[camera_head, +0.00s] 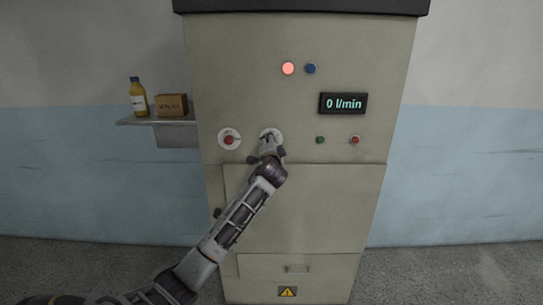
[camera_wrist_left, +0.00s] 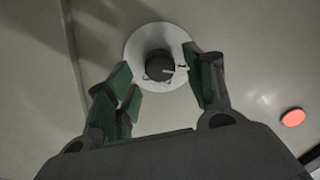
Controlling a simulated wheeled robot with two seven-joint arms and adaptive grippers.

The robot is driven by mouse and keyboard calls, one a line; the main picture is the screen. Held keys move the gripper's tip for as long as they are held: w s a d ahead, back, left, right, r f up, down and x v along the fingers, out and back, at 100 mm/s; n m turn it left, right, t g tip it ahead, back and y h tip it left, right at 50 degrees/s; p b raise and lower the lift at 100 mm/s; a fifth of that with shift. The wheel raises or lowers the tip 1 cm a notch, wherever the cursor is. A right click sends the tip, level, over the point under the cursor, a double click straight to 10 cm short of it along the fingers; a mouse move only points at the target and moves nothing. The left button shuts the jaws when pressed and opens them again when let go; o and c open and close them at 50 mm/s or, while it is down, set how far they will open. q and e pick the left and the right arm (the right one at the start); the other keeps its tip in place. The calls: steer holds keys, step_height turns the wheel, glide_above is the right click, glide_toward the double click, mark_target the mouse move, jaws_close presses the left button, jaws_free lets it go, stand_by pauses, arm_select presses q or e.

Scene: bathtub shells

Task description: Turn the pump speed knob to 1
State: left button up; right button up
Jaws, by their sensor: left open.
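The pump speed knob (camera_wrist_left: 159,66) is a dark round knob with a light pointer line, on a white dial plate (camera_wrist_left: 142,42). In the head view the dial plate (camera_head: 271,131) is mostly covered by my left gripper (camera_head: 268,150). In the left wrist view the green-padded fingers of my left gripper (camera_wrist_left: 160,88) are open, on both sides of the dial. The knob lies between and just beyond the fingertips; I cannot tell whether they touch it. The pointer line points right in that view. The display (camera_head: 343,103) reads 0 l/min. My right gripper is not in view.
The cabinet (camera_head: 300,200) also carries a red knob (camera_head: 229,140) on a white plate left of the dial, a lit red lamp (camera_head: 288,68), a blue lamp (camera_head: 311,69), and small green (camera_head: 320,140) and red (camera_head: 355,140) buttons. A shelf (camera_head: 130,122) holds a bottle and box.

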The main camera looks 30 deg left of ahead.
arm_select(q)
steer(key=v, duration=1)
steer(key=shift+s, duration=0.1)
stand_by(0.6)
